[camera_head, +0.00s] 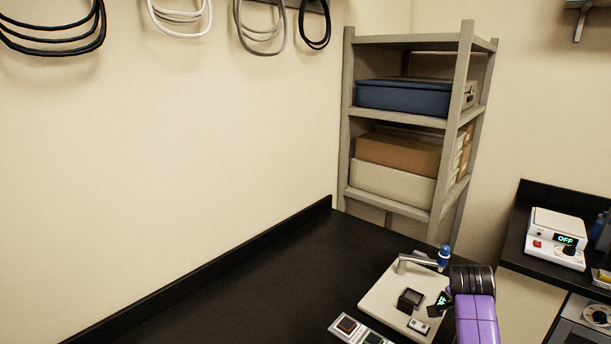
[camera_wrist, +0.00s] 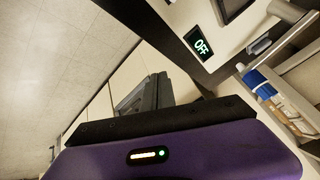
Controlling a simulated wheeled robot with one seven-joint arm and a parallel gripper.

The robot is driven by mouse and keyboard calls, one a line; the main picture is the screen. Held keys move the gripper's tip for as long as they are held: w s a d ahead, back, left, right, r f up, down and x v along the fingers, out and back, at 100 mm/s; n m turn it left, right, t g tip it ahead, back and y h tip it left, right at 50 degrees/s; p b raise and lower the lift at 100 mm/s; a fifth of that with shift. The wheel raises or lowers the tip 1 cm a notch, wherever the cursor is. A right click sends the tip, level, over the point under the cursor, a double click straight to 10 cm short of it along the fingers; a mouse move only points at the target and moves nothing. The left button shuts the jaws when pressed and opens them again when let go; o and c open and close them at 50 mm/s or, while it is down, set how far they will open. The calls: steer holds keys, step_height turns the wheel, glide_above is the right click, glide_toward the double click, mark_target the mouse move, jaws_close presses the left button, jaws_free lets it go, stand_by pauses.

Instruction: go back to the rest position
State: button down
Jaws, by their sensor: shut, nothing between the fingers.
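My gripper (camera_wrist: 150,95) shows in the wrist view, its dark grey fingers together and empty beyond my purple wrist housing. In the head view, my purple and black arm is at the lower right, and the gripper's fingers cannot be made out there. The stylus profiler's beige base plate (camera_head: 378,300) lies on the black bench (camera_head: 290,285), partly hidden by my arm. A small black block (camera_head: 410,299) sits on the plate, below a metal arm with a blue-topped post (camera_head: 444,255).
A white device (camera_head: 555,240) reading OFF stands on another bench at right. A shelf rack (camera_head: 410,120) stands behind. The bench's left is clear.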

steer(key=s+a+n+t+y+b, duration=0.1)
steer(key=s+a+n+t, duration=0.6)
steer(key=s, duration=0.4)
steer(key=s+a+n+t+y+b, duration=0.1)
steer(key=s+a+n+t, duration=0.55)
steer(key=s+a, duration=0.3)
steer(key=s+a+r+g+y+b, duration=0.1)
steer(key=s+a, duration=0.2)
steer(key=s, duration=0.6)
steer(key=s+a+r+n+g+y+b, duration=0.1)
steer(key=s+a, duration=0.2)
steer(key=s, duration=0.7)
steer(key=s+a+n+g+y, duration=0.1)
steer(key=s+a, duration=0.2)
steer(key=s, duration=0.6)
steer(key=shift+s+r+b, duration=0.3)
steer(key=shift+r+b, duration=0.1)
steer(key=shift+a, duration=0.1)
